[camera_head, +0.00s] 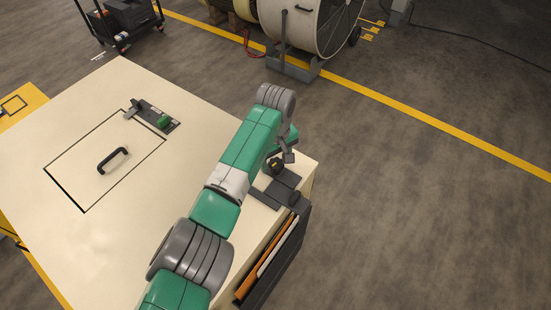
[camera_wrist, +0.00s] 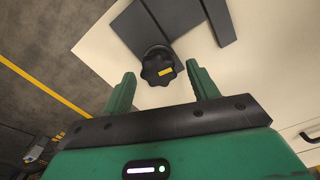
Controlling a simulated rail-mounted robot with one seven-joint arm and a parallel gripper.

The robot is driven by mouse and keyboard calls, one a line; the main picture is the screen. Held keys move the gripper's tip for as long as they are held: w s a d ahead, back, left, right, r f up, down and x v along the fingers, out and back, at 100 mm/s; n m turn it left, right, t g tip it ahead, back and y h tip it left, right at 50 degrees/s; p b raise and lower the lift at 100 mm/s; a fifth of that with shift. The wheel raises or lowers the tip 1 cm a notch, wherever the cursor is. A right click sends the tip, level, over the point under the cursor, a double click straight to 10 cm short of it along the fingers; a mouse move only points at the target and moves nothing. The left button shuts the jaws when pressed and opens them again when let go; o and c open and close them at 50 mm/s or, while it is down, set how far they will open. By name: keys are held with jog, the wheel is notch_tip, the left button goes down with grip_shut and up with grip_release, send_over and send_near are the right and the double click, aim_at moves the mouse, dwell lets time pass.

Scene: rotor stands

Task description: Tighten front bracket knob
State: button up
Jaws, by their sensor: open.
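A black lobed knob (camera_wrist: 158,68) with a small yellow mark shows in the wrist view, just beyond and between my fingertips. It sits on a dark grey bracket (camera_wrist: 135,25) at the edge of the cream cabinet top. My gripper (camera_wrist: 160,85) has two green fingers, spread apart, one on each side of the knob, with visible gaps and no contact that I can see. In the head view the knob (camera_head: 277,165) and bracket (camera_head: 285,188) are at the cabinet's right corner, beside the end of my arm. My gripper is mostly hidden there.
The cream cabinet top (camera_head: 90,245) has a panel with a black handle (camera_head: 113,160) and a second bracket with a green part (camera_head: 164,121). A dark holder with orange and white items (camera_head: 268,260) hangs on the cabinet side. The floor to the right is clear.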

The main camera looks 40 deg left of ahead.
jog(key=c, duration=1)
